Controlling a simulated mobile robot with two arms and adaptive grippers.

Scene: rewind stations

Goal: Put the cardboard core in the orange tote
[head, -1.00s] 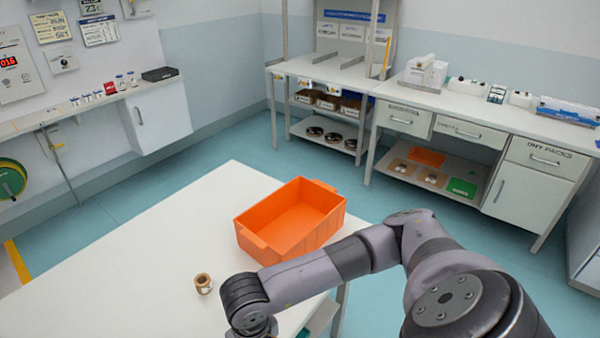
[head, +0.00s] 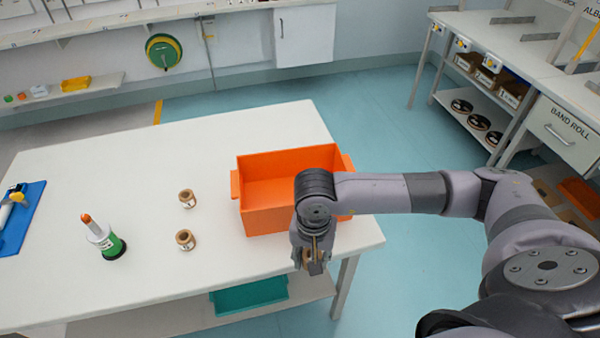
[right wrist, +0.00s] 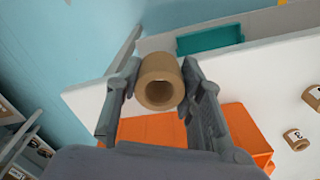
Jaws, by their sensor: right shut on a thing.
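My right gripper (head: 314,266) is shut on a brown cardboard core (right wrist: 155,92), held between its two fingertips in the right wrist view. In the head view the gripper hangs just in front of the orange tote (head: 278,218), near the table's right end. The tote also shows below the gripper in the right wrist view (right wrist: 240,128). The visible part of its inside is empty; my arm hides its right part. My left gripper is not in view.
The white table (head: 140,165) also holds a green-and-white item with an orange tip (head: 104,238) and a blue mat (head: 20,215) at the far left. A teal bin (head: 248,296) sits on the shelf below. Tabletop between the loose cores and tote is clear.

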